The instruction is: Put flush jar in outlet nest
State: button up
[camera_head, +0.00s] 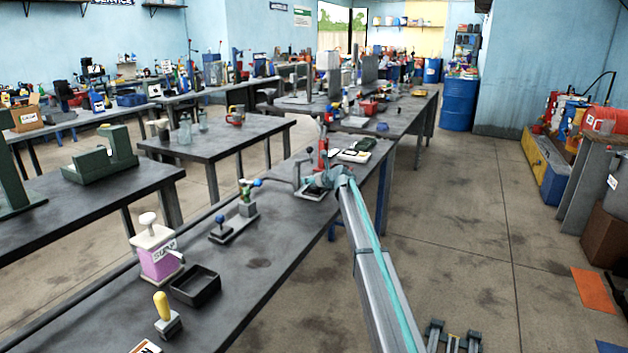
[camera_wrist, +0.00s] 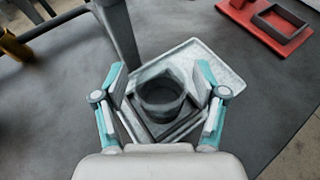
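A dark, see-through jar (camera_wrist: 161,97) stands upright in the wrist view, within or just above a dark square frame (camera_wrist: 152,133) on a pale grey tray (camera_wrist: 222,68). I cannot tell whether this frame is the outlet nest. My gripper (camera_wrist: 160,80) has its two teal fingers spread on either side of the jar, with a visible gap on each side. In the head view, my gripper (camera_head: 335,178) is low over the tray (camera_head: 313,194) on the long bench; the jar cannot be made out there.
A red base with an empty square frame (camera_wrist: 284,24) lies beyond the tray. A grey post (camera_wrist: 118,30) stands close behind the tray. The long bench (camera_head: 262,262) also carries a pink box (camera_head: 158,256), a black open tray (camera_head: 195,287) and a yellow-handled item (camera_head: 165,308).

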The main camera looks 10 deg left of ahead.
jog(key=shift+r, duration=0.1)
dwell(0.3)
jog(key=v, duration=1.2)
